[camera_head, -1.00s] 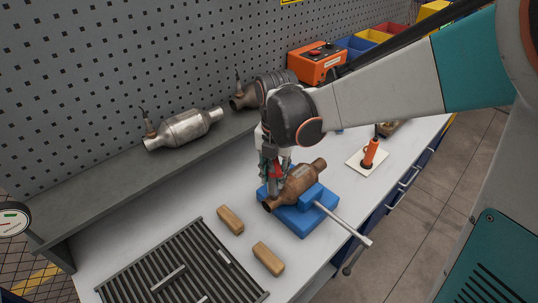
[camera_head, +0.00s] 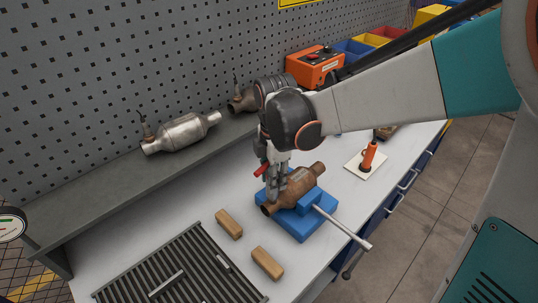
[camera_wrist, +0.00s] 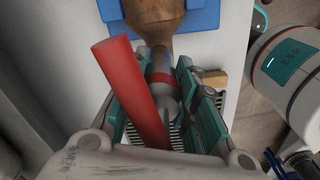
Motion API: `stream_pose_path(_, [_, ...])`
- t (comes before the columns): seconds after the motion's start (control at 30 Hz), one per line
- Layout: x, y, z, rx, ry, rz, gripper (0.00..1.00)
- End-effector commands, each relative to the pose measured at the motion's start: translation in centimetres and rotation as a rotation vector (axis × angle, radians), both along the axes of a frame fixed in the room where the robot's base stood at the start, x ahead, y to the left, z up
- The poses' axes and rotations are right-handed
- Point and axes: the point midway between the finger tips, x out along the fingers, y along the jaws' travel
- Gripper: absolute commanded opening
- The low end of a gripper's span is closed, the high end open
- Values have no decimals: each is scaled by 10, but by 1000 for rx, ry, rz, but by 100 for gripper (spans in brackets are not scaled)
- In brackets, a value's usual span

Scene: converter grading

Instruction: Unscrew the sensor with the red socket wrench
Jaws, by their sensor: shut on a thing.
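My gripper (camera_wrist: 155,90) is shut on the red socket wrench (camera_wrist: 130,85). In the wrist view the red handle slants across the jaws, and a grey metal socket with a red band sits between the fingers. In the head view the red handle (camera_head: 261,170) sticks out to the left of my gripper (camera_head: 275,180). The gripper is upright over the left end of the rusty brown converter (camera_head: 300,183), which is clamped in the blue vise (camera_head: 305,222). The sensor is hidden by the gripper and socket, so I cannot tell how the socket sits on it.
Two wooden blocks (camera_head: 229,223) and a slotted grate (camera_head: 180,270) lie at the front left. Another converter (camera_head: 182,132) lies on the shelf (camera_head: 130,170). An orange tool (camera_head: 369,156) stands on a pale plate at right. The vise handle (camera_head: 343,228) juts to the front right.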

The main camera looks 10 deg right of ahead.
Motion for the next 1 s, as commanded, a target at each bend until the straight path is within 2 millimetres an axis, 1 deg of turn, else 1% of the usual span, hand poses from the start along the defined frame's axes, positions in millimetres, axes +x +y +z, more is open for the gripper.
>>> stream_pose_path(0.1, [-1,0,0,0,0,-150,0])
stream_pose_path(0.23, [-1,0,0,0,0,-303,0])
stream_pose_path(0.3, [-2,0,0,0,0,-360,0])
stream_pose_path(0.47, [-2,0,0,-1,0,-423,0])
stream_pose_path(0.53, [-2,0,0,-1,0,-474,0])
stream_pose_path(0.8, [-3,0,0,0,0,-805,0])
stream_pose_path(0.9, [-4,1,0,0,0,-889,0])
stream_pose_path(1.0, [-4,1,0,0,0,-925,0])
